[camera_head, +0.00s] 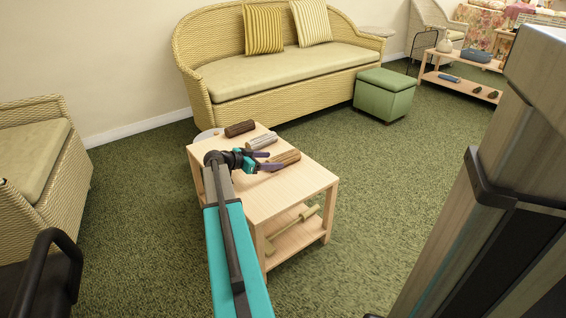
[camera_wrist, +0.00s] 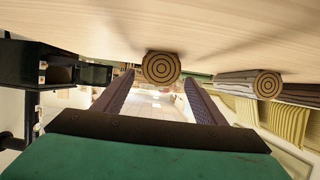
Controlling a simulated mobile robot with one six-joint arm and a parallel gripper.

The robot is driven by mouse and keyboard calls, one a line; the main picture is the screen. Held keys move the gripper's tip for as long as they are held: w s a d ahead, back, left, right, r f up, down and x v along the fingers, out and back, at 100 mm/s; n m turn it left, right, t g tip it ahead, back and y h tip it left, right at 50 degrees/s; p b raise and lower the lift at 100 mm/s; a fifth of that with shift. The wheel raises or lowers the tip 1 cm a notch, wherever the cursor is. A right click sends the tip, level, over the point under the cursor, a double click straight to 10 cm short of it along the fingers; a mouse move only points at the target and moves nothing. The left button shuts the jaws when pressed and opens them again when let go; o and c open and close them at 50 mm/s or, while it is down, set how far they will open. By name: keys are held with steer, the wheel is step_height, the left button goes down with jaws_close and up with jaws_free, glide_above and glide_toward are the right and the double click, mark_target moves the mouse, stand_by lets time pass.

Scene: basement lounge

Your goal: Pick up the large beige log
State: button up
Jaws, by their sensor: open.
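A tan-beige log (camera_head: 287,157) lies on the wooden table, the nearest of three logs to my gripper. Its round ringed end (camera_wrist: 161,67) shows in the wrist view, between the fingertips. My gripper (camera_head: 270,161) is open and empty, its two dark purple fingers pointing at the log's near end. In the wrist view the fingers (camera_wrist: 159,84) stand apart on either side of the log's end. I cannot tell whether they touch it. A greyish log (camera_head: 262,141) and a dark brown log (camera_head: 240,128) lie further back; the greyish one's end (camera_wrist: 267,84) also shows.
The small two-tier table (camera_head: 290,190) has bare top at its front right. A wooden mallet-like item (camera_head: 292,228) lies on its lower shelf. A wicker sofa (camera_head: 285,75) stands behind, a green ottoman (camera_head: 385,93) to the right and a wicker armchair (camera_head: 40,160) to the left.

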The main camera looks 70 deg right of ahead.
mark_target(284, 154)
steer(key=shift+b+x, duration=1.35)
steer(key=shift+x, duration=1.25)
steer(key=shift+r, duration=0.1)
steer(key=c, duration=1.3)
steer(key=shift+r, duration=0.1)
steer(key=shift+r+p, duration=0.8)
steer(key=shift+r, duration=0.45)
steer(key=shift+s+a+r+p, duration=0.1)
steer(key=shift+s+r+p, duration=0.4)
steer(key=shift+r, duration=0.1)
steer(key=s+p, duration=0.1)
steer(key=s, duration=0.3)
steer(key=s+a+p, duration=0.1)
steer(key=s, duration=0.4)
steer(key=s+r+p, duration=0.1)
steer(key=s, duration=0.3)
steer(key=shift+s+a+p, duration=0.2)
steer(key=shift+s+p, duration=0.15)
steer(key=shift+s, duration=0.65)
